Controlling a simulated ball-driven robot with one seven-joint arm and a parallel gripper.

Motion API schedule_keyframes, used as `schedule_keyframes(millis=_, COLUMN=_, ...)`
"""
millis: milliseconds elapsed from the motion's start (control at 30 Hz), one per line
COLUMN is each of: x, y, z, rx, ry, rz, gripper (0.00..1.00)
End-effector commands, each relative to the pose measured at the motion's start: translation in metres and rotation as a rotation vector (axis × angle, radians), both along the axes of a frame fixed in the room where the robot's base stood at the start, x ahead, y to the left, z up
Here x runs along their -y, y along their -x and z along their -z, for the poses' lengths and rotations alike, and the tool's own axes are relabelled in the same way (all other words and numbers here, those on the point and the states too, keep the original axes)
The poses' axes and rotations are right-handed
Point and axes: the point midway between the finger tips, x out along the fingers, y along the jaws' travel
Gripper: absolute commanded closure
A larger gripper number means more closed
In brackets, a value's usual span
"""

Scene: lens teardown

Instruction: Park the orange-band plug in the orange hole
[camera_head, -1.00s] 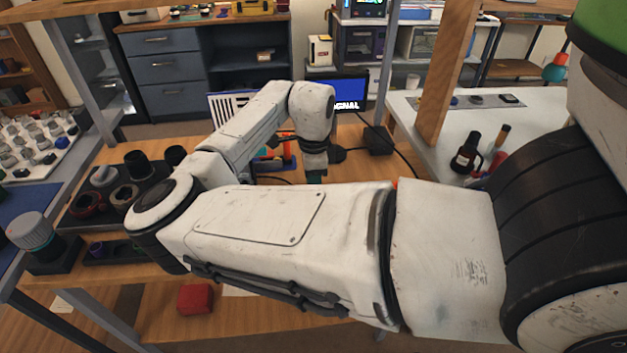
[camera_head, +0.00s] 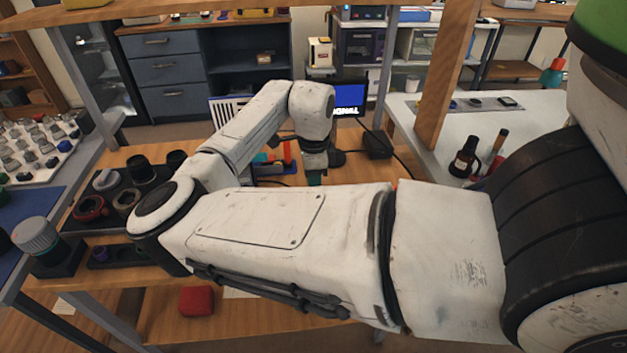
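My gripper (camera_head: 315,176) points down over the wooden table behind my forearm. Its fingers are small and partly hidden, so I cannot tell whether it is open or shut, or whether it holds anything. I cannot tell whether this orange thing is the orange-band plug. The orange hole cannot be made out. My arm covers much of the table's middle and front.
A dark tray (camera_head: 75,215) with several lens parts stands at the left of the wooden table. A grey lens (camera_head: 38,237) sits beside it. A lit monitor (camera_head: 349,97) and cables stand behind my gripper. A dark bottle (camera_head: 465,157) stands on the white bench.

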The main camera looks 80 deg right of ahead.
Motion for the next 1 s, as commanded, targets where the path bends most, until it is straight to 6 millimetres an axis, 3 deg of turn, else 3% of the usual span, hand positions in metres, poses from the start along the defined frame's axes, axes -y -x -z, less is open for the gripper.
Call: schedule_keyframes(millis=1000, x=0.000, y=0.000, z=-0.034, rx=0.000, ry=0.000, rz=0.000, gripper=1.00)
